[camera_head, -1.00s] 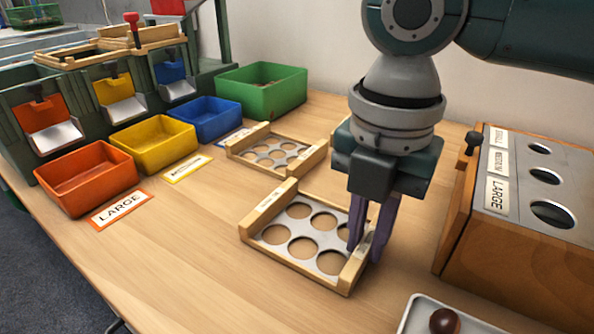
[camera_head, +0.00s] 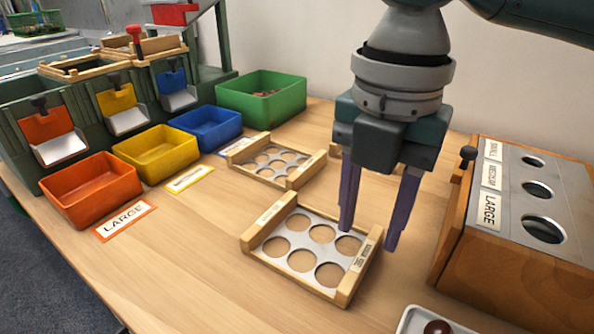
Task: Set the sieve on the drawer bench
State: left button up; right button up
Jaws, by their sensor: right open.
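The nearest sieve (camera_head: 300,238) lies flat on the wooden table top. It has a metal plate with large round holes between two raised wooden side bars, and a label on its right bar. My right gripper (camera_head: 369,236) is open and empty, pointing down at the far end of that right bar. Its purple fingers are spread, and the bar's far end shows between them; whether they touch it I cannot tell. A second sieve (camera_head: 272,161) with smaller holes lies farther back. Part of another wooden piece shows behind my gripper. My left gripper is not in view.
Orange (camera_head: 92,190), yellow (camera_head: 155,152), blue (camera_head: 206,128) and green (camera_head: 262,97) bins line the left and back. A wooden box (camera_head: 520,255) with a holed metal top stands right. A white tray (camera_head: 418,325) with a brown ball is at the front. The front-left table is clear.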

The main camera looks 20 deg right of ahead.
notch_tip(320, 180, up, 8)
jog(key=p, duration=0.2)
jog(key=shift+f, duration=0.2)
